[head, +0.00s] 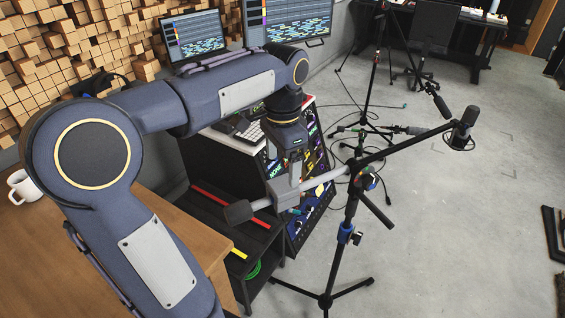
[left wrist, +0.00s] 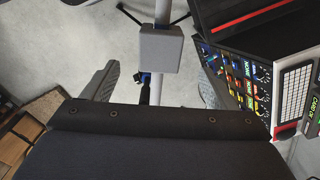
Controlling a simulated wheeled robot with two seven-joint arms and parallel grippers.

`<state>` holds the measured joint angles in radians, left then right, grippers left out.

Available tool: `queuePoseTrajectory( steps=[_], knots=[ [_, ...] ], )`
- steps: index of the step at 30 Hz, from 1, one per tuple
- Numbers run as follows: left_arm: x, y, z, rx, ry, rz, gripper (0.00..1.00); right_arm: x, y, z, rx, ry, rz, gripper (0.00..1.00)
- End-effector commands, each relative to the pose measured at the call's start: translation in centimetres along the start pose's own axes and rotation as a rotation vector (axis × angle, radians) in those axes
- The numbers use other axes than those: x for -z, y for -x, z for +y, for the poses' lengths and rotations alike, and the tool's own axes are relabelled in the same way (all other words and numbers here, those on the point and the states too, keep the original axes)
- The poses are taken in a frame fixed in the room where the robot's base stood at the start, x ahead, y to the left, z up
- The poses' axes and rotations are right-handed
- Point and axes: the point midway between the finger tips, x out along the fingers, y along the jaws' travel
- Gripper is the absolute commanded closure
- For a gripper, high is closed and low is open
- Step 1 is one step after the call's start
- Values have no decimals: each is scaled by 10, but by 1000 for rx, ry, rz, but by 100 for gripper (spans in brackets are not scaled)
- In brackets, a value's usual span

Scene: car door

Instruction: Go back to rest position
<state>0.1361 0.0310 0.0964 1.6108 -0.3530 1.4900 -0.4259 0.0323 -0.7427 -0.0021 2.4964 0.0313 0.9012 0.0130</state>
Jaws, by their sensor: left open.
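My left arm reaches in from the left in the head view, and my left gripper (head: 294,182) points down at the thick grey rear part of a microphone stand's boom (head: 330,176). In the left wrist view the two fingers of my left gripper (left wrist: 155,88) are wide apart, with the pale boom (left wrist: 163,12) and its grey block (left wrist: 160,48) seen between them. I cannot tell whether a finger touches the boom. The stand (head: 349,215) is upright, with a microphone (head: 464,128) at the boom's far end. My right gripper is in neither view.
A rack with colourful panels (head: 318,165) stands close behind the gripper. A wooden desk (head: 190,228) with a white mug (head: 23,186) is at the left. Another microphone stand (head: 366,92) and cables are behind. Grey floor (head: 460,230) is open at the right.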

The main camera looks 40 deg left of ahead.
Motion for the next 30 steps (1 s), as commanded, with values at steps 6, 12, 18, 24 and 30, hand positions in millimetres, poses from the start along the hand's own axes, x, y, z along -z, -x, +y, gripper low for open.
queuePoseTrajectory(
  steps=[6, 12, 18, 24, 30],
  knots=[
    [0, 0, 0, 0, 0, 0, 20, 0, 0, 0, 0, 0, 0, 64],
    [-5, 0, 6, -1, 14, 22, 20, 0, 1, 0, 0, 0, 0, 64],
    [-36, -6, 53, -40, 141, 176, 20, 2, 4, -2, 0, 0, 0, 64],
    [-69, -31, 116, -142, 347, 384, 20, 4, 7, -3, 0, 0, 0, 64],
    [-85, -57, 155, -236, 500, 511, 20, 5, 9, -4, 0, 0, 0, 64]
  ],
)
